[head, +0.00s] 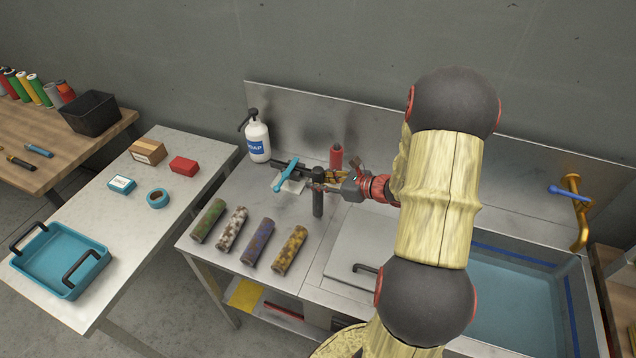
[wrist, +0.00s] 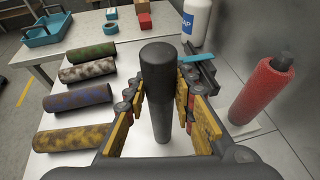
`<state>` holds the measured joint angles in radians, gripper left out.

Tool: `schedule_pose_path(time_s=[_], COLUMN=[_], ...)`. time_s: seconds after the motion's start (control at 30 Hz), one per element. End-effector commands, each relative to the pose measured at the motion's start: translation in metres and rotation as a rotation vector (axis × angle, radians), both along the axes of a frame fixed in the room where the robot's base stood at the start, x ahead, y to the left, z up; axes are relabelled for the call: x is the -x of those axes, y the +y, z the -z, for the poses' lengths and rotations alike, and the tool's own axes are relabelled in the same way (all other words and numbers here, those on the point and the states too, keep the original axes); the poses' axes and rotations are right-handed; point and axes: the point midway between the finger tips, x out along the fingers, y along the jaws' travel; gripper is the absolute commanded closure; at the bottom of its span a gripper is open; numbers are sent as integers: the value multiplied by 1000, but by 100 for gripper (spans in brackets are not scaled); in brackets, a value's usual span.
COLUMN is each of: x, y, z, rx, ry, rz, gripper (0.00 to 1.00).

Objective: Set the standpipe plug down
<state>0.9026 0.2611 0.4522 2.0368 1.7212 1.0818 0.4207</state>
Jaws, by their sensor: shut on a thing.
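The standpipe plug (head: 318,203) is a dark upright cylinder above the metal counter, left of the sink. In the wrist view the plug (wrist: 158,72) has a thick black upper part and a greyer, narrower lower part. My gripper (head: 326,180) is shut on it, with a yellow-padded finger on each side in the wrist view (wrist: 160,95). The plug looks upright. I cannot tell whether its lower end touches the counter (head: 222,238).
Several patterned rolls (head: 232,228) lie front left of the plug. The water-filled sink (head: 512,300) is right. Bare counter lies between rolls and plug.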

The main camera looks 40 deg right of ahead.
Motion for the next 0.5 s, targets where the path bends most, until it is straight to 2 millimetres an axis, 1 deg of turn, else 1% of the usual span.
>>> schedule_pose_path(time_s=[0.2,0.33,0.37,0.5], x=[0,0,0,0], y=[-1,-1,0,0], z=[-2,2,2,1], rx=[2,1,1,2], ry=[-3,-3,-1,-2], rz=[0,0,1,0], gripper=[100,100,74,66])
